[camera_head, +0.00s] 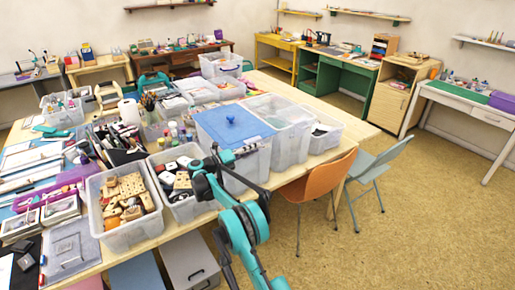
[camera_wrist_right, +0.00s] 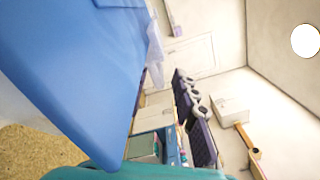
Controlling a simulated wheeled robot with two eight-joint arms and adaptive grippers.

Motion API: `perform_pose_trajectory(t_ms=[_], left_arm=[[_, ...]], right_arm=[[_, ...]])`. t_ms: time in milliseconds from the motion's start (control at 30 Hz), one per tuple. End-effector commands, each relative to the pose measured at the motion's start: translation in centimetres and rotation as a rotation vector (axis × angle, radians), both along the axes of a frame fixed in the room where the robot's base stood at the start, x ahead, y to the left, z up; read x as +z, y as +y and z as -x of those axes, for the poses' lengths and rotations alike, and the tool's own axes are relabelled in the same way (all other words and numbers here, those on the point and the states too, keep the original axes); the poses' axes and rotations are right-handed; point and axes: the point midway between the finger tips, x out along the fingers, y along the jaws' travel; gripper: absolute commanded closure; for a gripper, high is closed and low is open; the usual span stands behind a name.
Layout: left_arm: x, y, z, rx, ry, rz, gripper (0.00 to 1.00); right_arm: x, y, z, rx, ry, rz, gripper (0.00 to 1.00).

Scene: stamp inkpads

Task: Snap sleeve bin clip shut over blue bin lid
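The blue bin lid (camera_head: 235,130) lies on a clear plastic bin (camera_head: 252,166) at the near right edge of the worktable, with a small blue raised piece (camera_head: 231,118) on top. I cannot make out a sleeve clip in either view. My right gripper (camera_head: 212,165) is at the near left side of this bin, below lid height; I cannot tell whether it touches the bin. Its fingers are too small and dark to tell open from shut. In the right wrist view the blue lid (camera_wrist_right: 75,60) fills the left side, close up. My left gripper is not in view.
An open bin of wooden stamps (camera_head: 125,205) and another open bin (camera_head: 180,185) stand left of my right gripper. An orange chair (camera_head: 322,180) is close on the right, with open floor (camera_head: 430,220) beyond.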

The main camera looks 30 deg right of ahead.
Motion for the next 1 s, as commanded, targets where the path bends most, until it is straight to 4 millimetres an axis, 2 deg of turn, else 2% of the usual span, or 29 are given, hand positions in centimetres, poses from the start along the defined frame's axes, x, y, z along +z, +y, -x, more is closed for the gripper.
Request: perform_pose_trajectory(t_ms=[33, 200, 400, 600, 1000], left_arm=[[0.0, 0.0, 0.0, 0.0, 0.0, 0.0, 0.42], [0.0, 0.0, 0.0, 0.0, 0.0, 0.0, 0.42], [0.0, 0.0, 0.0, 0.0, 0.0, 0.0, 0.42], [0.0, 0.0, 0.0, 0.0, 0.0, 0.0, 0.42], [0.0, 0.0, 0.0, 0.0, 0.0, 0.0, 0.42]], right_arm=[[0.0, 1.3, 0.0, 0.004, 0.0, 0.0, 0.72], [0.0, 5.1, 0.3, 0.003, 0.0, 0.001, 0.72], [0.0, 8.4, 0.5, 0.003, 0.0, 0.002, 0.72], [0.0, 9.5, 0.7, 0.001, 0.0, 0.002, 0.72], [0.0, 9.5, 0.7, 0.0, 0.0, 0.001, 0.72]])
